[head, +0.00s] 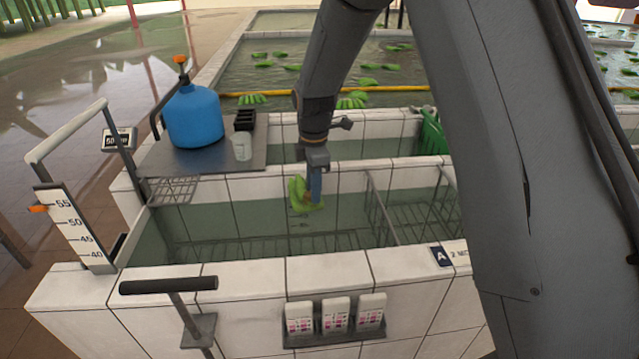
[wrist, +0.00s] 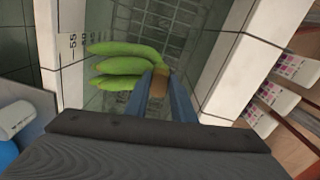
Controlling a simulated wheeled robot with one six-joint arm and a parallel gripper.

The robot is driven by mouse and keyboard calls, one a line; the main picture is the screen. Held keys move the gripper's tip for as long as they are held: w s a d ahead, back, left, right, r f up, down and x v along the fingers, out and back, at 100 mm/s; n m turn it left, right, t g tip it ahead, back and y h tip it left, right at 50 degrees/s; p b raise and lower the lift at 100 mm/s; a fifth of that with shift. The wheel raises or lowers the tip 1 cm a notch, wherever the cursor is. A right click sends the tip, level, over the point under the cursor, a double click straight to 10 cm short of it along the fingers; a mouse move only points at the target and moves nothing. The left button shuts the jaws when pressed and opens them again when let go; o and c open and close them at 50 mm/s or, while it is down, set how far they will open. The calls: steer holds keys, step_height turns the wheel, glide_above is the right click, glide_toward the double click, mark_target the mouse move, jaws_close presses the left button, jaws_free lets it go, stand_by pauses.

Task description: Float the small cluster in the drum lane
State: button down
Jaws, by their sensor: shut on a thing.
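My gripper (head: 314,188) reaches down into the near tiled tank, seen in the head view. It is shut on the stem end of a small cluster of green bananas (head: 299,193). In the wrist view the two blue fingers (wrist: 160,88) close on the cluster's brown crown, and several green fingers of the cluster (wrist: 122,65) point left. The cluster is at or just above the greenish water of the near tank (head: 240,222); I cannot tell whether it touches. Larger tanks with floating green clusters (head: 290,67) lie at the back, crossed by a yellow boom (head: 280,92).
A blue jug (head: 193,115) and a cup (head: 241,146) stand on a shelf at the left. Wire racks (head: 420,220) lie in the near tank. A gauge board (head: 75,228), a black-gripped handle (head: 168,285) and several white cards (head: 335,315) line the near wall.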

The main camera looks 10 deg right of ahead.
step_height(320, 180, down, 20)
steer(key=b, duration=1.1)
steer(key=shift+f+b, duration=0.6)
steer(key=shift+f, duration=0.4)
stand_by(1.0)
steer(key=c, duration=1.4)
jaws_free()
steer(key=shift+c, duration=0.2)
